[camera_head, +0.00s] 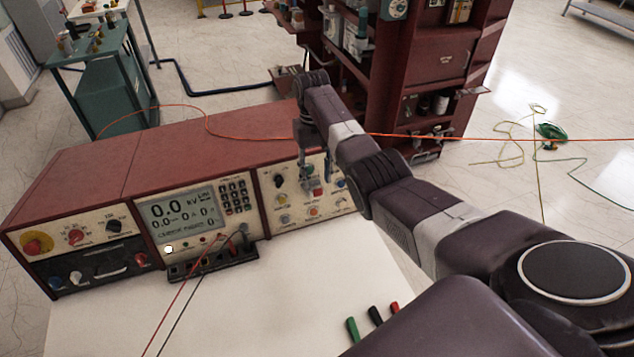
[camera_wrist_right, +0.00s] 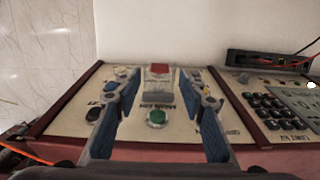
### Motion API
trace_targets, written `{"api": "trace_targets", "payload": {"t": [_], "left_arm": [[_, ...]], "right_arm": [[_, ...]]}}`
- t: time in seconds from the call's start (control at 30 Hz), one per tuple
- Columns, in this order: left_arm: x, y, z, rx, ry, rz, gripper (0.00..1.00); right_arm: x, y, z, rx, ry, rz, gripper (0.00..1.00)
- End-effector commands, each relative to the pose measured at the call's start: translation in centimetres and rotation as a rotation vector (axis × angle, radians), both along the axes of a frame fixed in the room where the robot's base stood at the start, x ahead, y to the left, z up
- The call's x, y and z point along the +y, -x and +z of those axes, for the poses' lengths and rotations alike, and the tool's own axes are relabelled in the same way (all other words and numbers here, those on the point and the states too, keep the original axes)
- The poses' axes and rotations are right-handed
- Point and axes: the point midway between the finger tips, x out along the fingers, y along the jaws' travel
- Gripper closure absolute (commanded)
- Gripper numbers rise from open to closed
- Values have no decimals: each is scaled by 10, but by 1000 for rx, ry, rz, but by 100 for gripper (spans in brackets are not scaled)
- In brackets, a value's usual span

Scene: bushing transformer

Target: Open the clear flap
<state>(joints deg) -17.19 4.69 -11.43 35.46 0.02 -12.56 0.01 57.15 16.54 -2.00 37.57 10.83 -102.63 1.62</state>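The test unit's right-hand panel (camera_head: 290,222) carries several knobs and buttons. In the right wrist view, a red square button (camera_wrist_right: 159,69) sits above a round green button (camera_wrist_right: 156,118). A pale, see-through patch (camera_wrist_right: 163,92) beside the red button looks like the clear flap; its edges and whether it is shut are hard to tell. My right gripper (camera_wrist_right: 160,88) is open, with one blue-padded finger on each side of the buttons and nothing between them. In the head view my right gripper (camera_head: 312,165) hangs close over this panel. My left gripper is out of view.
The red-topped unit (camera_head: 185,150) stands on a white table (camera_head: 290,290). Its display (camera_head: 180,213) is left of the panel. Red and black leads run from its front sockets. Green, black and red plugs (camera_head: 375,315) lie at the table's front. A red shelf (camera_head: 440,60) stands behind.

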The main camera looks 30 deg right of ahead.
Motion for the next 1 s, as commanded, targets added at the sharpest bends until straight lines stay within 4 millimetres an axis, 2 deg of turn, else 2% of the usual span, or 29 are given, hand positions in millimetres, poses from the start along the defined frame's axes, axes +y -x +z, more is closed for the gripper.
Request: {"api": "trace_targets", "payload": {"t": [0.03, 0.2, 0.4, 0.6, 1.0], "left_arm": [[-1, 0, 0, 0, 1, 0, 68], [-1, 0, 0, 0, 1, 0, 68], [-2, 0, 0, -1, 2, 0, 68], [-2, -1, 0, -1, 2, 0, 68], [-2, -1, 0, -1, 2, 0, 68]], "right_arm": [[-1, -3, 13, -5, 1, 0, 62], [-2, -7, 49, -4, 1, 0, 62], [-3, -11, 81, -2, 0, 0, 62], [-3, -12, 92, 1, 0, 0, 62], [-3, -11, 92, 1, 0, 0, 62]]}}
